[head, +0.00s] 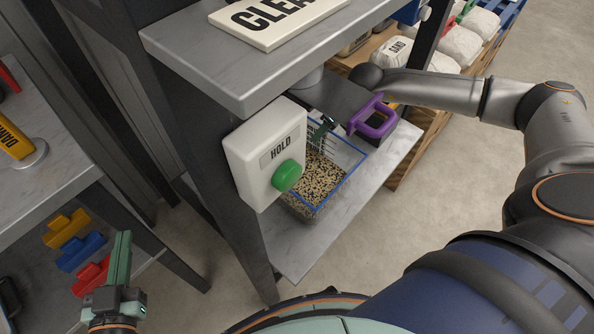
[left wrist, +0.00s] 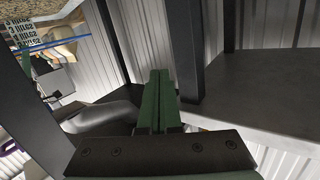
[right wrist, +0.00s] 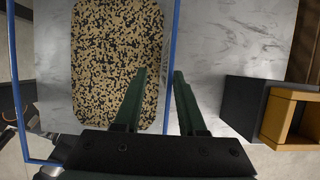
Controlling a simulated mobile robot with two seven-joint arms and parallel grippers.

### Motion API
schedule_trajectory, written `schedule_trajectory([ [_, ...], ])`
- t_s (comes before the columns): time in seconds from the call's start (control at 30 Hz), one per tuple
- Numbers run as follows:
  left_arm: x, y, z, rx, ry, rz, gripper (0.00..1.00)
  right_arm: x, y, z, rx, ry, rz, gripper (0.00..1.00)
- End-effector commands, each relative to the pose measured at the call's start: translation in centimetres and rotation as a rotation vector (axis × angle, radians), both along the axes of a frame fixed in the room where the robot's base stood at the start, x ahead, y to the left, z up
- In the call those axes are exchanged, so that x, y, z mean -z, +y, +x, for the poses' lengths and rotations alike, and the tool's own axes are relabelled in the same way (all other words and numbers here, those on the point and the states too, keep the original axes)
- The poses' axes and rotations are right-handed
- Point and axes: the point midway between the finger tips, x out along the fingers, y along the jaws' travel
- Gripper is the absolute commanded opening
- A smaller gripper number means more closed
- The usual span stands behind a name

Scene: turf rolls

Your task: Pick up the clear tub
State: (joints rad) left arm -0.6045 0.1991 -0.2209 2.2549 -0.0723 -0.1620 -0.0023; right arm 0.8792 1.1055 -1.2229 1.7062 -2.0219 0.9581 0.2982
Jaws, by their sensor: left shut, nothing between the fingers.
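The clear tub (head: 344,181) has a blue rim and holds speckled tan and black seed. It sits on the lower shelf beneath the grey counter. In the right wrist view its blue rim (right wrist: 22,80) frames the seed seen from above. My right gripper (head: 326,124) is at the tub's far side, partly hidden by the white HOLD box. Its open fingers (right wrist: 160,75) appear either side of the tub's right rim, apart from each other; whether they touch it I cannot tell. My left gripper (head: 121,238) is shut and empty, well left of the tub; its fingers also show together (left wrist: 160,78).
A white HOLD box (head: 262,150) with a green button hangs in front of the tub. A purple handle (head: 374,118) is beside my right gripper. The grey counter (head: 235,60) overhangs the shelf (head: 385,165).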

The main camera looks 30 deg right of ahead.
Motion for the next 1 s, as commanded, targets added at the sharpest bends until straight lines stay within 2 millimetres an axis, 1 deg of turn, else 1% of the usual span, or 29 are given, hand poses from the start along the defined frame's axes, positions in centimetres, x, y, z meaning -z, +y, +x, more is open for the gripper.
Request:
schedule_trajectory([
  [0.17,-1.1,0.0,0.2,0.005,-0.05,0.001,0.0,0.8,0.0,0.4,0.0,-0.001,0.0,0.4],
  [0.4,-5.8,-0.3,0.3,0.028,-0.246,0.0,0.0,3.2,0.0,1.9,0.0,-0.001,-0.001,0.4],
  [0.5,-7.5,-0.4,0.2,0.038,-0.313,0.0,0.0,4.1,0.2,2.2,0.0,-0.001,0.0,0.4],
  [0.6,-8.6,-0.5,0.0,0.044,-0.358,-0.001,0.0,4.7,0.2,2.4,0.0,0.0,-0.001,0.4],
  [0.7,-9.1,-0.5,-0.1,0.046,-0.379,-0.002,0.0,4.8,0.3,2.5,0.0,-0.001,-0.001,0.4],
  [0.9,-9.2,-0.5,-0.1,0.047,-0.38,-0.001,0.0,4.8,0.3,2.5,0.0,-0.001,-0.001,0.4],
  [0.93,-9.2,-0.5,-0.1,0.047,-0.38,-0.001,0.0,4.8,0.3,2.5,0.0,-0.001,-0.001,0.38],
  [1.0,-9.2,-0.5,-0.1,0.047,-0.38,-0.001,0.0,4.8,0.3,2.5,0.0,0.0,-0.001,0.3],
])
